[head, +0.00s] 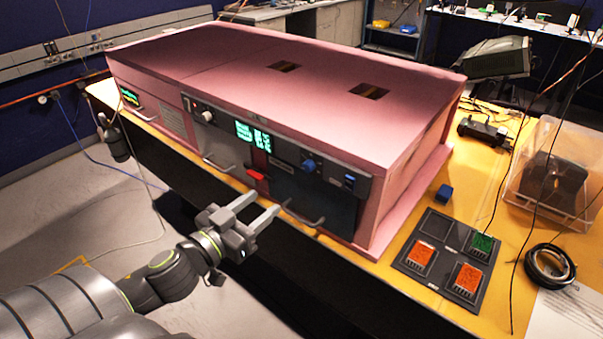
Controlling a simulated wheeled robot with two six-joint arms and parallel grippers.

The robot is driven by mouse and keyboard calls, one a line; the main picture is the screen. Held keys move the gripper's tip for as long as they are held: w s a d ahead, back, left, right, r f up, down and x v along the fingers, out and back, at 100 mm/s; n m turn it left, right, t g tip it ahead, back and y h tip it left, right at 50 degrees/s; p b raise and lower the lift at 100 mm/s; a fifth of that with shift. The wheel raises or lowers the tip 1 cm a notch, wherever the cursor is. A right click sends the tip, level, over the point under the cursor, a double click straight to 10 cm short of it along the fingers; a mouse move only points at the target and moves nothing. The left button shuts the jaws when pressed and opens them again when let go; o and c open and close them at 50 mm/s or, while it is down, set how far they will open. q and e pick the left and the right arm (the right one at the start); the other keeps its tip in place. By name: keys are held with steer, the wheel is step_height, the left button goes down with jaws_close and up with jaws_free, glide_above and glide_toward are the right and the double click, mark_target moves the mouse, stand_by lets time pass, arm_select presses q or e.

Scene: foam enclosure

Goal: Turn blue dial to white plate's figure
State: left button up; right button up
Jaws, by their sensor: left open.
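The blue dial (309,165) is on the dark front panel of the pink foam enclosure (290,60), towards its right end. Its pointer setting is too small to read. Green lit figures show on a display (243,131) and on another small display (262,141), left of the dial; I cannot read them. I cannot make out which plate is the white one. My left gripper (270,203) is open and empty, in front of and below the panel, apart from the dial. My right gripper is not in view.
A red block-like part (257,174) and metal handles (302,217) stick out from the front. A round knob (208,116) is further left. A dark tray (444,258) with orange and green pieces, a blue block (445,193) and a clear bin (556,170) are on the yellow table.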

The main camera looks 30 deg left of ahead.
mark_target(305, 169)
arm_select(q)
steer(key=w, duration=0.9)
steer(key=w+d, duration=0.1)
steer(key=w, duration=0.3)
steer(key=shift+w, duration=0.3)
steer(key=c, duration=1)
steer(key=shift+m, duration=0.5)
steer(key=m, duration=0.3)
steer(key=shift+m, duration=0.3)
steer(key=m+b, duration=0.1)
steer(key=m, duration=0.3)
steer(key=shift+m, duration=0.4)
